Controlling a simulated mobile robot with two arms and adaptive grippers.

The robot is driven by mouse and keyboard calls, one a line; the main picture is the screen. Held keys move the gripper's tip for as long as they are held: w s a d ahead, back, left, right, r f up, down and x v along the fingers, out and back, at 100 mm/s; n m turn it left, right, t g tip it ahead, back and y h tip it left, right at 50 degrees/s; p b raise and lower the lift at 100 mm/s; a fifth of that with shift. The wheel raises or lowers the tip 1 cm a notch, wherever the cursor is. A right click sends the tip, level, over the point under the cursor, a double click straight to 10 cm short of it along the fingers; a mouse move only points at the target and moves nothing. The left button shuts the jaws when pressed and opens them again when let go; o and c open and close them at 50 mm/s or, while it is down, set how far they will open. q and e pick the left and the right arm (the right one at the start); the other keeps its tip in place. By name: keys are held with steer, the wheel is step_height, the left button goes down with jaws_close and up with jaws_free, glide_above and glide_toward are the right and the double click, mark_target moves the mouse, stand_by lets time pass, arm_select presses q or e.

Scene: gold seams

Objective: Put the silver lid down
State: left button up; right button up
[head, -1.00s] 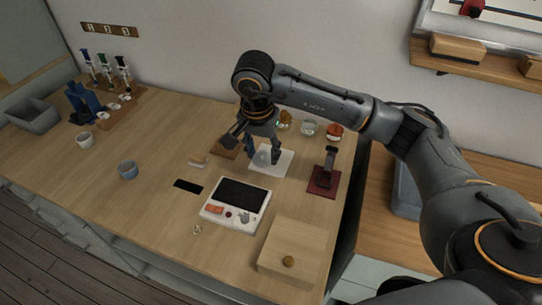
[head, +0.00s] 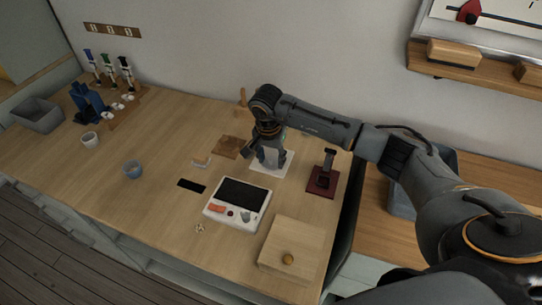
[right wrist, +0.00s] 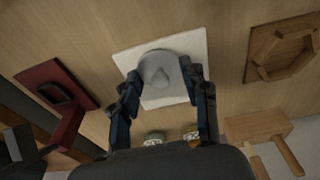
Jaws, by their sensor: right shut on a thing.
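In the head view my right gripper (head: 271,160) points down over the white mat (head: 263,173), and hides most of the lid. I cannot tell whether the lid touches the mat. My left gripper is not in view.
A dark red stand (head: 323,182) is right of the mat and a wooden tray (head: 226,147) left of it. A white device with a dark screen (head: 238,204) and a wooden box (head: 292,247) are in front. Small jars (right wrist: 153,138) show near the fingers in the wrist view.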

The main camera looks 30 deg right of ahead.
mark_target(269, 167)
steer(key=shift+f, duration=0.2)
steer(key=o, duration=0.7)
steer(key=shift+o, duration=0.2)
steer(key=shift+r, duration=0.15)
steer(key=shift+r, duration=0.25)
step_height(269, 167, up, 12)
steer(key=s+a+b, duration=0.1)
steer(key=b, duration=0.1)
steer(key=shift+f, duration=0.2)
steer(key=shift+a, duration=0.1)
